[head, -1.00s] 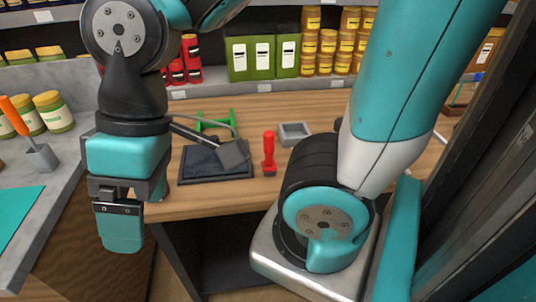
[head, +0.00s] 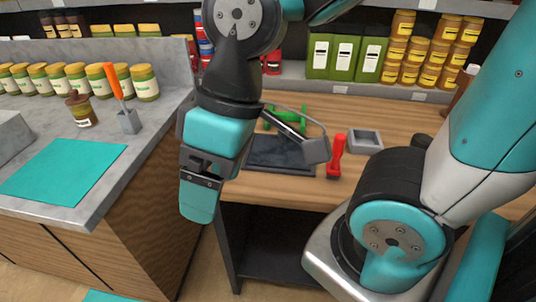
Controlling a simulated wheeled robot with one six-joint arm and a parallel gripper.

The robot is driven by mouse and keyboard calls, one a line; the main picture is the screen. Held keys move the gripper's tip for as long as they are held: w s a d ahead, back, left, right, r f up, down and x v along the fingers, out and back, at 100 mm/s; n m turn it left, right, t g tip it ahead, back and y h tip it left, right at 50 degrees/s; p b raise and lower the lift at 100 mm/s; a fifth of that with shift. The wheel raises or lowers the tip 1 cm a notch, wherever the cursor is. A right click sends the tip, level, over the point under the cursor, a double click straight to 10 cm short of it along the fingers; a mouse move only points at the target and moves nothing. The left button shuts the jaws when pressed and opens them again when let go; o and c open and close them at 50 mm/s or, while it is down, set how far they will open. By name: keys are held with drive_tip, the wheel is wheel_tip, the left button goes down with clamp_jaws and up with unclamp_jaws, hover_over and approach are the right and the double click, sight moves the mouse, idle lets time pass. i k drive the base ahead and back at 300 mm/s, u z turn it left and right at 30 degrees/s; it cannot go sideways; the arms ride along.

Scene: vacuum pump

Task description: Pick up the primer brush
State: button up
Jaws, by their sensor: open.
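An orange-handled tool (head: 115,84), which looks like the primer brush, stands tilted in a small grey holder (head: 129,121) on the grey counter at the left. Its lower end is hidden in the holder. My gripper (head: 198,203) hangs pointing down to the right of the counter edge, apart from the tool. It is open with nothing seen in it, though its fingers overlap from this side.
A brown jar (head: 81,109) stands just left of the holder, with several yellow-lidded jars (head: 75,79) behind. A teal mat (head: 62,171) lies on the counter. The wooden bench (head: 270,188) holds a dark mat, a red-handled tool (head: 337,156) and a grey tray (head: 365,141).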

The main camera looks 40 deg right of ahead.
sight(333, 172)
drive_tip(key=z, duration=0.1)
drive_tip(key=k, duration=0.15)
drive_tip(key=z, duration=1.55)
